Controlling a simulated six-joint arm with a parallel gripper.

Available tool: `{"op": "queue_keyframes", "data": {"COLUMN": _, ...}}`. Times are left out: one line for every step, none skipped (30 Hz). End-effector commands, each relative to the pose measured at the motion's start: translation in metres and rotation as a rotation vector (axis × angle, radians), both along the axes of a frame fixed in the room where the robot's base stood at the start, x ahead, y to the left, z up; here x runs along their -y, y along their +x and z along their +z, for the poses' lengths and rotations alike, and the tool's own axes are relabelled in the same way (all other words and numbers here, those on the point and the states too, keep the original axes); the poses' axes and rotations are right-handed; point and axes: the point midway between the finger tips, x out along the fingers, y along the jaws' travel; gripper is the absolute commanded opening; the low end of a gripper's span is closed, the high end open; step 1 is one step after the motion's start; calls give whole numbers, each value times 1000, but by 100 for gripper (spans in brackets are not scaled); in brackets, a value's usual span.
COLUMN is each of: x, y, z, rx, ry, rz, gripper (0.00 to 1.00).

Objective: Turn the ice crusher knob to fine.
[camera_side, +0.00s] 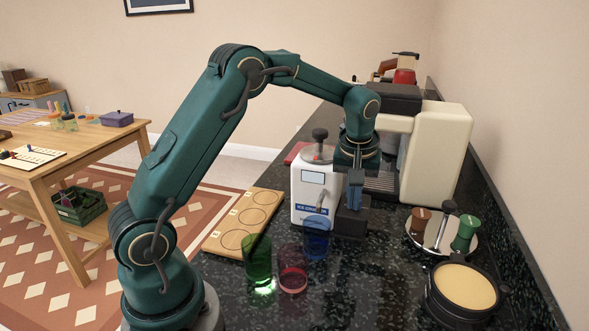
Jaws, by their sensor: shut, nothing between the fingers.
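The white ice crusher (308,205), with a blue label on its front, stands upright on the dark speckled counter. A dark knob-shaped piece (320,135) sits on its top, and a small grey part shows low on its front. I cannot tell which is the setting knob, and no fine mark is readable. My gripper (353,205) points down just right of the crusher, shut and empty. Whether it touches the crusher cannot be told. A dark block shape around the fingertips is hard to make out, and the gripper hides part of what is behind it.
Green (257,258), red (292,270) and blue (317,238) glasses stand in front of the crusher. A wooden board (224,240) with ringed circles lies left. A cream machine (435,150) stands behind right. A round tray (420,238) with tools and a round tub (463,287) are at right.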

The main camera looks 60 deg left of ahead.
Motion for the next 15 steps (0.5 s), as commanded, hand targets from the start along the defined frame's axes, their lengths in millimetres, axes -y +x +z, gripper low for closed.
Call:
{"op": "queue_keyframes", "data": {"x": 1, "y": -2, "z": 0, "rx": 0, "ry": 0, "rz": -1, "gripper": 0}}
{"op": "queue_keyframes", "data": {"x": 2, "y": -2, "z": 0, "rx": 0, "ry": 0, "rz": -1, "gripper": 0}}
{"op": "queue_keyframes", "data": {"x": 3, "y": -4, "z": 0, "rx": 0, "ry": -1, "rz": -1, "gripper": 0}}
{"op": "queue_keyframes", "data": {"x": 3, "y": -4, "z": 0, "rx": -1, "ry": 0, "rz": -2, "gripper": 0}}
{"op": "queue_keyframes", "data": {"x": 4, "y": -5, "z": 0, "rx": -1, "ry": 0, "rz": -2, "gripper": 0}}
{"op": "queue_keyframes", "data": {"x": 4, "y": -5, "z": 1, "rx": 0, "ry": -1, "rz": -1, "gripper": 0}}
{"op": "queue_keyframes", "data": {"x": 4, "y": -5, "z": 3, "rx": 0, "ry": -1, "rz": -1, "gripper": 0}}
{"op": "queue_keyframes", "data": {"x": 4, "y": -5, "z": 5, "rx": 1, "ry": -1, "rz": -1, "gripper": 0}}
{"op": "queue_keyframes", "data": {"x": 4, "y": -4, "z": 9, "rx": 3, "ry": 0, "rz": -1, "gripper": 0}}
{"op": "queue_keyframes", "data": {"x": 4, "y": -4, "z": 13, "rx": 3, "ry": 0, "rz": -1, "gripper": 0}}
{"op": "queue_keyframes", "data": {"x": 4, "y": -4, "z": 16, "rx": 3, "ry": 0, "rz": -1, "gripper": 0}}
{"op": "queue_keyframes", "data": {"x": 4, "y": -4, "z": 21, "rx": 3, "ry": 0, "rz": -1, "gripper": 0}}
{"op": "queue_keyframes", "data": {"x": 4, "y": -4, "z": 24, "rx": 3, "ry": 0, "rz": -1, "gripper": 0}}
{"op": "queue_keyframes", "data": {"x": 4, "y": -4, "z": 28, "rx": 2, "ry": -1, "rz": -1, "gripper": 0}}
{"op": "queue_keyframes", "data": {"x": 4, "y": -4, "z": 33, "rx": 3, "ry": -1, "rz": -1, "gripper": 0}}
